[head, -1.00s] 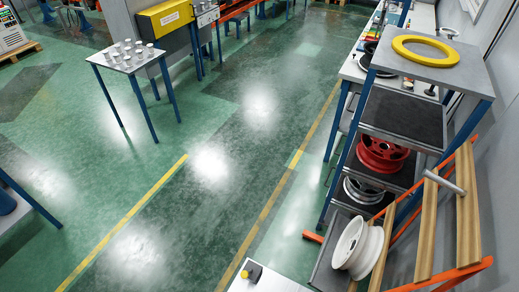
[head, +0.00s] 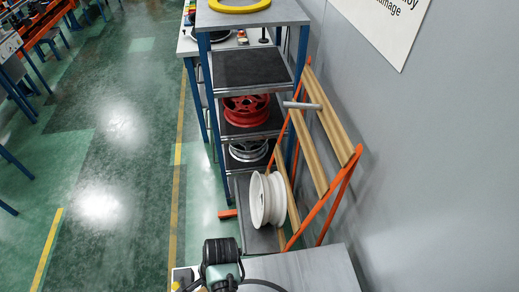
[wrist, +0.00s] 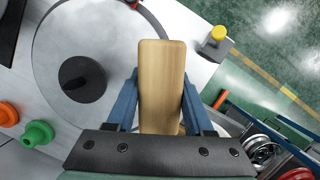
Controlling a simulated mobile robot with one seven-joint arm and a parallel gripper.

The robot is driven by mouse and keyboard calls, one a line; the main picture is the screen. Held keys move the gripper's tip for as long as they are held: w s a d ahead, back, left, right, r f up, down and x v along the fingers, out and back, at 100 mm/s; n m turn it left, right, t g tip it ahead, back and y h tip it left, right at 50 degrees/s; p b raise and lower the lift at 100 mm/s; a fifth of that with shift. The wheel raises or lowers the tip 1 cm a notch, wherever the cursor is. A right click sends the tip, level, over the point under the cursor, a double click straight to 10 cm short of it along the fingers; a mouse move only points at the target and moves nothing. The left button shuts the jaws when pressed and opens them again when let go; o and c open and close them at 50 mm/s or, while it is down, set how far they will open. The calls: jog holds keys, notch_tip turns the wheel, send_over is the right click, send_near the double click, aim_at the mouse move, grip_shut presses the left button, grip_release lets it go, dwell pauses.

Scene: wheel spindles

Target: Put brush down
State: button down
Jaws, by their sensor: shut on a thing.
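In the wrist view, my gripper (wrist: 161,105) has blue fingers on both sides of a pale wooden block-like piece, the brush (wrist: 161,75). The gripper is shut on it, and its wooden top faces the camera. Any bristles are hidden. The brush is above a white tabletop (wrist: 195,65), in front of a large grey disc (wrist: 115,30) with a black knob (wrist: 82,79). I cannot tell how high it is held. The gripper and brush do not show in the head view.
Green (wrist: 37,134) and orange (wrist: 7,114) knob-like parts lie at the left. A yellow-topped button box (wrist: 216,42) sits at the table edge. In the head view, a shelf rack holds a red wheel (head: 245,108), with a white wheel (head: 267,199) below and an orange-framed wooden rack alongside.

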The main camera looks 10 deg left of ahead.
jog(key=w+d+n+h+b, duration=0.1)
jog(key=w+d+n+b, duration=0.3)
jog(key=w+n+b, duration=0.15)
jog(key=d+n+g+h+b, duration=0.1)
jog(key=d+n+b, duration=0.3)
jog(key=d, duration=0.7)
jog(key=shift+b, duration=0.85)
jog(key=shift+d+f, duration=0.1)
jog(key=shift+d, duration=0.05)
